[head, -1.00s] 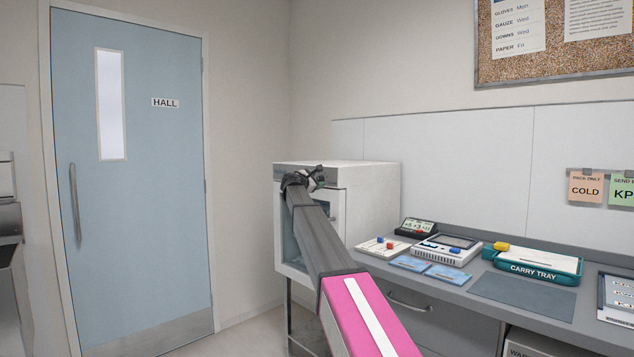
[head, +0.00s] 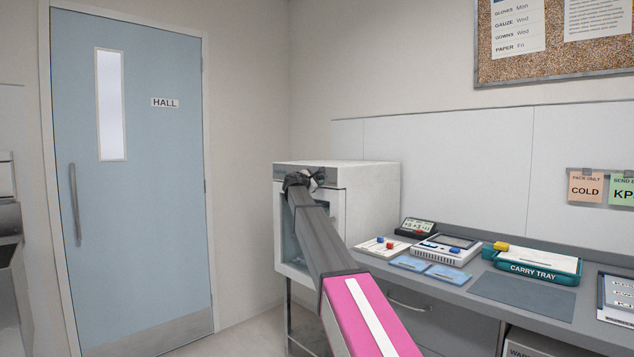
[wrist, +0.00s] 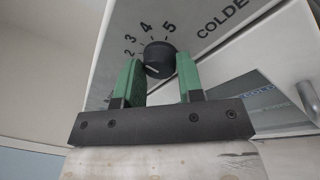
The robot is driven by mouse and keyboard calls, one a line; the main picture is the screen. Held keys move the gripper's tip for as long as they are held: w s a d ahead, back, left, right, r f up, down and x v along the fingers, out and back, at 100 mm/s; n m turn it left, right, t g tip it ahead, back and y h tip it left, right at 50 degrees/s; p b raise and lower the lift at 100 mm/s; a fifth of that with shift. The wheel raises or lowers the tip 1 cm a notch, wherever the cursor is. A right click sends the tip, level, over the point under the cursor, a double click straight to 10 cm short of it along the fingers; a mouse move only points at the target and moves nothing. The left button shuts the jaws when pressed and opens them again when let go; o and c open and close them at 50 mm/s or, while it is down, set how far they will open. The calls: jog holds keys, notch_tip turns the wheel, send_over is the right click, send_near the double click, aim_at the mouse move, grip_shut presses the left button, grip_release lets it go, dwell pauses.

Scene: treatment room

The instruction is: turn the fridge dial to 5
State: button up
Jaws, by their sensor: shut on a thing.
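The small white fridge (head: 368,205) stands at the left end of the counter. Its black dial (wrist: 158,57) shows in the wrist view on the upper front panel, with the printed numbers 2, 3, 4 and 5 around its upper side and part of a "COLDE…" label to the right. My gripper (wrist: 160,64) is shut on the dial, with one green finger on each side. A short pale mark shows on the lower part of the dial; its exact setting is hard to read. In the head view my gripper (head: 303,181) is at the fridge's top front, and my arm hides the dial.
The counter holds a white device (head: 447,250), blue cards (head: 443,273) and a teal carry tray (head: 536,275). A handle (wrist: 308,98) juts out below the panel in the wrist view. Open floor lies left of the fridge, before the blue hall door (head: 140,200).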

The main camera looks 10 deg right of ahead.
jog(key=m+h, duration=0.1)
jog(key=m, duration=0.3)
jog(key=m+h, duration=0.1)
jog(key=m, duration=0.4)
jog(key=m+h, duration=0.1)
jog(key=m, duration=0.4)
jog(key=shift+w+a+f+g, duration=0.1)
jog(key=shift+w+f+g, duration=0.1)
jog(key=shift+g, duration=0.1)
jog(key=shift+s+m, duration=0.1)
jog(key=shift+m, duration=0.3)
jog(key=o, duration=0.9)
jog(key=shift+a, duration=0.1)
jog(key=v, duration=1)
jog(key=shift+s+a+f, duration=0.1)
jog(key=shift+s+a, duration=0.1)
